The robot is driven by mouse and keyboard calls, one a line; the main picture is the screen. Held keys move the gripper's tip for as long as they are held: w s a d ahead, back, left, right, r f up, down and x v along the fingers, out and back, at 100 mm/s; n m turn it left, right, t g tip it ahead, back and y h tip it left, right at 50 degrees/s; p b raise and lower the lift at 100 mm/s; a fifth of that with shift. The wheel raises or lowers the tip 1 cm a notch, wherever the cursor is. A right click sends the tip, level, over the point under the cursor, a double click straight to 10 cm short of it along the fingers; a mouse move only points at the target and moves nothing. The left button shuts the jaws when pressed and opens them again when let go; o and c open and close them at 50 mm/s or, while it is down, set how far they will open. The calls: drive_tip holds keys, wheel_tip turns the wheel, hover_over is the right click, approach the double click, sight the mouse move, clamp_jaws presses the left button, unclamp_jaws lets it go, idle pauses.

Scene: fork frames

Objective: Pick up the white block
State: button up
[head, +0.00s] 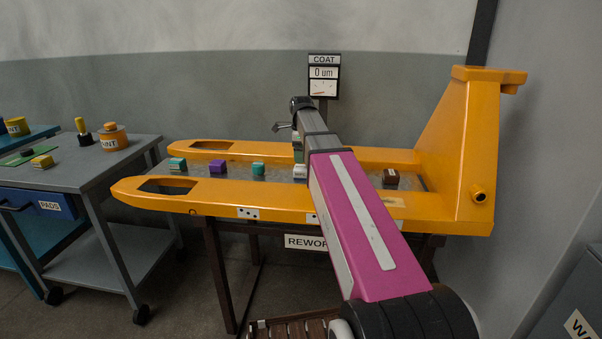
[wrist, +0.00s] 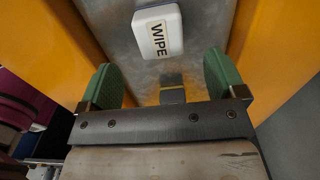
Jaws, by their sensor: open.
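The white block (wrist: 158,32) is marked WIPE and lies on a grey metal surface between two yellow bars, at the top middle of the wrist view. In the head view the white block (head: 299,172) shows just left of my arm, partly hidden by it. My gripper (wrist: 163,80) is open, its two green fingers spread wide with no block between them. The block appears beyond the fingertips, roughly centred between them, and apart from them. In the head view my gripper is mostly hidden by my arm.
The yellow fork frame (head: 230,196) has a long bar on each side of the blocks. A teal-green block (head: 177,164), a purple block (head: 217,167) and a green block (head: 258,169) lie left; a brown block (head: 390,177) lies right. A COAT gauge (head: 323,75) stands behind.

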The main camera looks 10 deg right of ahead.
sight(301, 167)
drive_tip(key=shift+f, duration=3.35)
drive_tip(key=c, duration=1)
